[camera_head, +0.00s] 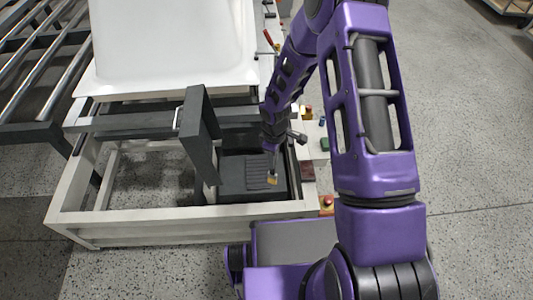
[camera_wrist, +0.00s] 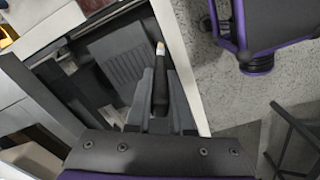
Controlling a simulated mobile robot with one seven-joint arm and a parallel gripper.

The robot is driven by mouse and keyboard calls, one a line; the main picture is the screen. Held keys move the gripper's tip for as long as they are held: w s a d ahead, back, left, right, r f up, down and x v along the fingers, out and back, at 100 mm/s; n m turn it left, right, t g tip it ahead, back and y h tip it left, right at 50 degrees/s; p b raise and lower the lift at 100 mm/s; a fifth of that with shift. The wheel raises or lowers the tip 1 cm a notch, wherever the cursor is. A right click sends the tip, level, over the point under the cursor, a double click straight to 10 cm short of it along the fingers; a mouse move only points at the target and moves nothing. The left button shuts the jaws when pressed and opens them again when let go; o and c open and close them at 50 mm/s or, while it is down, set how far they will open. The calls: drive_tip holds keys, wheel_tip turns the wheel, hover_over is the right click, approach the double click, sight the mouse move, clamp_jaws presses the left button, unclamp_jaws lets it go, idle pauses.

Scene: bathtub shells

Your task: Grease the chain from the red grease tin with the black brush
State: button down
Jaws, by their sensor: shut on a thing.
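My gripper (camera_wrist: 160,98) is shut on the black brush (camera_wrist: 160,82), which lies between its two fingers. The brush's pale, yellowish bristle tip (camera_wrist: 160,49) points away from my wrist. In the head view, the tip (camera_head: 272,179) hangs low over or at the right edge of a grey ribbed piece in the dark bay; contact cannot be told. A small dark red thing (camera_head: 308,170) sits on the frame ledge right of the bay; whether it is the grease tin is unclear. I cannot make out the chain for sure.
The grey ribbed piece (camera_head: 258,171) lies in the dark bay of the pale frame (camera_head: 180,215). A dark upright post (camera_head: 200,135) stands left of it. A white tub shell (camera_head: 172,45) is behind. A red-and-yellow button (camera_head: 326,204) sits at the front right corner.

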sight(272, 176)
drive_tip(key=w+a+f+n+b, duration=0.2)
drive_tip(key=w+f+n+b, duration=0.3)
drive_tip(key=f+n, duration=0.1)
drive_tip(key=shift+w+a+f, duration=0.2)
drive_tip(key=shift+f, duration=0.4)
